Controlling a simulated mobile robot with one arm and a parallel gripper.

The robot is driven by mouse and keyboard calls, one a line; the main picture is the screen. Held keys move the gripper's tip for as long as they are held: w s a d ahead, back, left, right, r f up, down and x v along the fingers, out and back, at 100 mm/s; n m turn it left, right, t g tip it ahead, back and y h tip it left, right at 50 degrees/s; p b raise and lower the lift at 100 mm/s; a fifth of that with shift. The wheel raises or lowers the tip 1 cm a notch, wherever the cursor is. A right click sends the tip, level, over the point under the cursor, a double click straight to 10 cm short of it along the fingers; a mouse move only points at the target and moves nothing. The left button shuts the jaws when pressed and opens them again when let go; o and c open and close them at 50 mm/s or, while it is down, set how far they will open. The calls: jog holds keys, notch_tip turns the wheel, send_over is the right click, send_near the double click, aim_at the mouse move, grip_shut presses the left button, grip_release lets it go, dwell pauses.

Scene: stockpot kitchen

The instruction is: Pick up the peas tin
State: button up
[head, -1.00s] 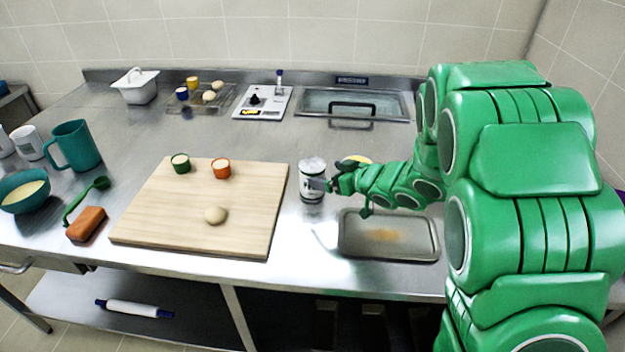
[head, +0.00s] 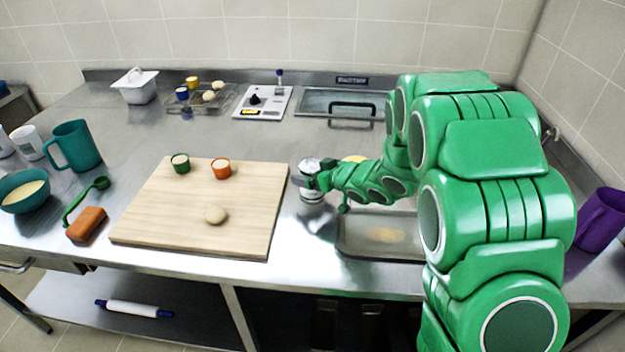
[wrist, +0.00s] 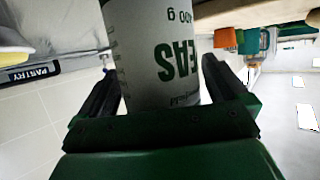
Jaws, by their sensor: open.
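The peas tin (head: 311,194) stands on the steel counter just right of the wooden board. It is white with a silvery lid, and its top and right side are partly covered by my gripper (head: 314,181) in the head view. In the wrist view the tin (wrist: 155,60) shows dark green "EAS" lettering and "400 g", appearing upside down. My gripper (wrist: 165,95) is open, with one dark finger on each side of the tin. A narrow gap shows beside the fingers; I cannot tell whether either one touches it.
A metal tray (head: 365,245) lies at the front right, below my arm. A yellow item (head: 355,159) sits behind my wrist.

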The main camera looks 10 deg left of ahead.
jog(key=shift+c, duration=0.3)
jog(key=c, duration=1.2)
